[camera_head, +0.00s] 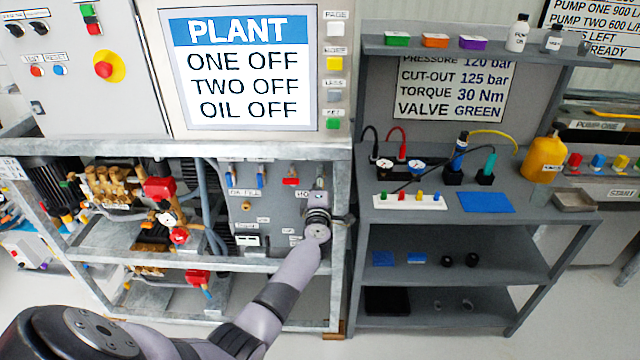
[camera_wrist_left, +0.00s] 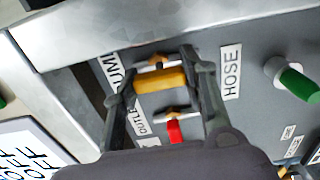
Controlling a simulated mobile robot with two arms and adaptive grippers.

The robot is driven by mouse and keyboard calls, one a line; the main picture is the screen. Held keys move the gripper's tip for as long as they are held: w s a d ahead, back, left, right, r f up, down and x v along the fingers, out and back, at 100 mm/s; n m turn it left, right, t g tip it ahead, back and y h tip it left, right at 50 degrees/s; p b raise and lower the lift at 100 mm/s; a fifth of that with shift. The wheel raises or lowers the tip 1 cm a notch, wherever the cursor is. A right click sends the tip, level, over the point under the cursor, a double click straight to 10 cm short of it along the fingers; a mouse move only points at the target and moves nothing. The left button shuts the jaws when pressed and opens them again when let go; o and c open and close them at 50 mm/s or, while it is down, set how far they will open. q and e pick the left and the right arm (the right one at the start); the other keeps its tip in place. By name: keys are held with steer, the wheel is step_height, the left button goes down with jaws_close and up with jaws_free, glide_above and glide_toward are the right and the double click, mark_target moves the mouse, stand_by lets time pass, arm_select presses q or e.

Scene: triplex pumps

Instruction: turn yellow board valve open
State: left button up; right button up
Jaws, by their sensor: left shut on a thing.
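The yellow board valve handle (camera_wrist_left: 161,79) lies crosswise in the left wrist view, on a grey board between the label reading HOSE (camera_wrist_left: 231,72) and partly hidden labels. My left gripper (camera_wrist_left: 160,76) has one finger at each end of the yellow handle and is shut on it. In the head view my left arm reaches to the board's right side, where the left gripper (camera_head: 318,200) covers the yellow handle. My right gripper is in neither view.
A red handle (camera_wrist_left: 175,131) sits just below the yellow one, and a green handle (camera_wrist_left: 298,84) stands to the right. The board (camera_head: 270,210) is inside a metal frame with a rail (camera_head: 200,148) above. A grey workbench (camera_head: 535,205) stands to the right.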

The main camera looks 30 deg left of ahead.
arm_select(q)
steer(key=shift+f, duration=0.15)
stand_by(0.3)
steer(key=o, duration=0.9)
steer(key=v, duration=1.2)
